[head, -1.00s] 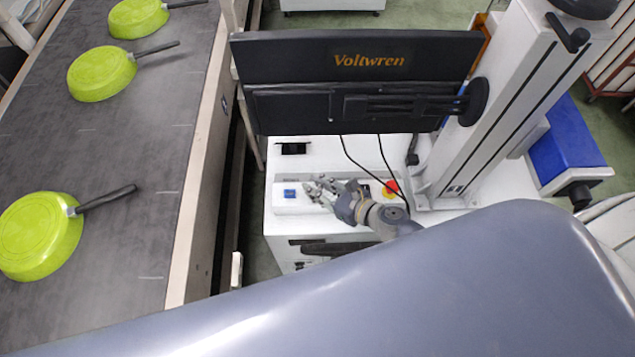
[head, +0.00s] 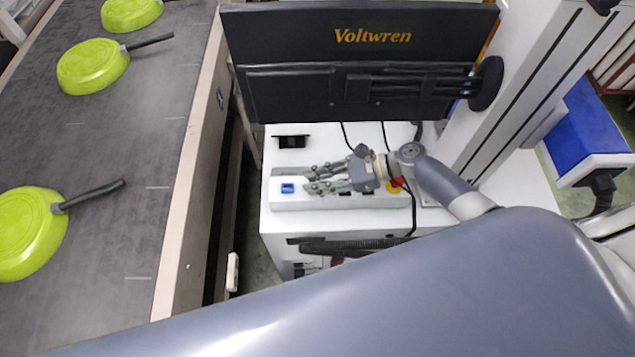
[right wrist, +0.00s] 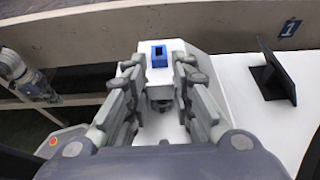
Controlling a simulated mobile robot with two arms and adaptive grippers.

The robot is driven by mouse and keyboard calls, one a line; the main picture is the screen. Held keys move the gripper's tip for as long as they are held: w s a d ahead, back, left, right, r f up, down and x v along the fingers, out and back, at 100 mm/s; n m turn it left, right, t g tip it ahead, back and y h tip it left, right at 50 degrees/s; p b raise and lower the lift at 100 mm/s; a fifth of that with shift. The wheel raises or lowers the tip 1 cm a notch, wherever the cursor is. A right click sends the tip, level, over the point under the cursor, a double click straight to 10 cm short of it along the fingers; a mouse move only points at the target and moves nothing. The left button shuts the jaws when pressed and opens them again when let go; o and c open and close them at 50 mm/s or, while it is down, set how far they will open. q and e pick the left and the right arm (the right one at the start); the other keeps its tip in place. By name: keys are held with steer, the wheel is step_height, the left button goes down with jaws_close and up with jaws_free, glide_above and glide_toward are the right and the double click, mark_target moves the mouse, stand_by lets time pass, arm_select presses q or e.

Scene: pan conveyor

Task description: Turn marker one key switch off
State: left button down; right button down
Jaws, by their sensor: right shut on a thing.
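My right gripper (head: 309,181) lies low over the white control box (head: 285,203) on the machine, pointing left. Its two fingers also show in the right wrist view (right wrist: 160,78), on either side of a small dark knob (right wrist: 162,104) on the box, which appears to be the key switch. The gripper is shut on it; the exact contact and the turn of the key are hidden. A blue square part (head: 288,188) sits on the box just beyond the fingertips and shows in the wrist view (right wrist: 159,57).
A red and yellow emergency stop (head: 395,185) is under my right wrist. A black monitor (head: 350,65) marked Voltwren stands behind the box, with dark cables hanging down. At left, a conveyor (head: 120,220) carries green pans (head: 28,235). A "1" label (right wrist: 290,28) marks its side.

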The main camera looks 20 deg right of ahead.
stand_by(0.3)
steer(key=c, duration=1.4)
jaws_free()
steer(key=shift+a, duration=0.1)
steer(key=shift+o, duration=0.2)
steer(key=shift+g, duration=0.3)
step_height(320, 180, up, 10)
